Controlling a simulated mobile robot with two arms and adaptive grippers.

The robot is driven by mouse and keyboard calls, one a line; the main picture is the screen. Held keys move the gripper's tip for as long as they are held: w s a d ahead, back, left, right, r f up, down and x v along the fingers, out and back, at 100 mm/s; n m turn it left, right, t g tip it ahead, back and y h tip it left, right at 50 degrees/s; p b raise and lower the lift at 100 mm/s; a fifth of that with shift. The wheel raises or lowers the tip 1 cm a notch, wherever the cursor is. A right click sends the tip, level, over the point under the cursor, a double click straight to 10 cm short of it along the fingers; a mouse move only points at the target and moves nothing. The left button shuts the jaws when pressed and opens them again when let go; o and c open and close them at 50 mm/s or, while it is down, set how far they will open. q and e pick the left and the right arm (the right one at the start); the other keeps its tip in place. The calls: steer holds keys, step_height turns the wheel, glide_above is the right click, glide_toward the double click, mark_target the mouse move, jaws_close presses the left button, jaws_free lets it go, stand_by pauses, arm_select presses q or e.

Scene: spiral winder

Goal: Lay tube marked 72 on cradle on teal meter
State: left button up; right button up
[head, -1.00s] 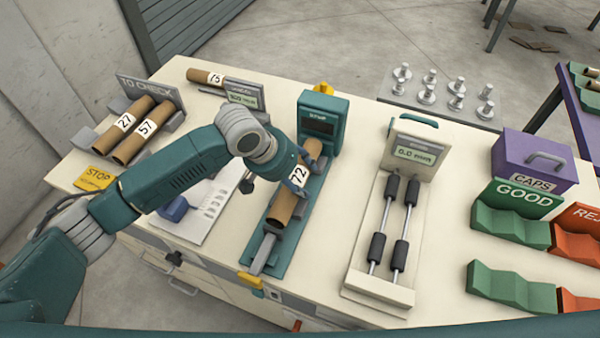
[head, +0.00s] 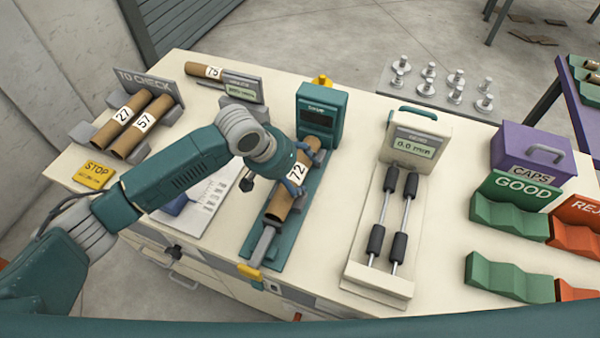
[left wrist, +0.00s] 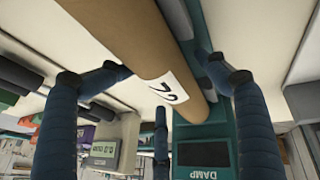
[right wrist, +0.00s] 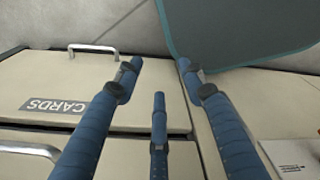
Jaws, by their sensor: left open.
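The brown tube marked 72 (head: 275,207) lies lengthwise on the cradle of the teal meter (head: 322,112), its label facing up. The teal base plate (head: 301,228) shows beside it. My left gripper (head: 292,182) is over the tube near its label. In the left wrist view my left gripper (left wrist: 182,80) is open, with fingers on both sides of the tube (left wrist: 125,30) and gaps showing. The meter's panel there reads DAMP (left wrist: 205,158). My right gripper (right wrist: 158,68) shows only in its wrist view, fingers apart and empty, above a drawer front marked CARDS (right wrist: 55,106).
Tubes 27 (head: 118,117) and 57 (head: 142,128) lie on the TO CHECK rack at left. Tube 75 (head: 205,71) lies at the back. A cream meter (head: 415,148) with black rollers stands to the right. Green GOOD cradles (head: 510,222) and a purple CAPS box (head: 531,158) are further right.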

arm_select(q)
steer(key=shift+r, duration=0.15)
steer(key=v, duration=1.1)
steer(key=shift+a+r, duration=0.2)
steer(key=shift+r, duration=0.1)
steer(key=shift+s, duration=0.1)
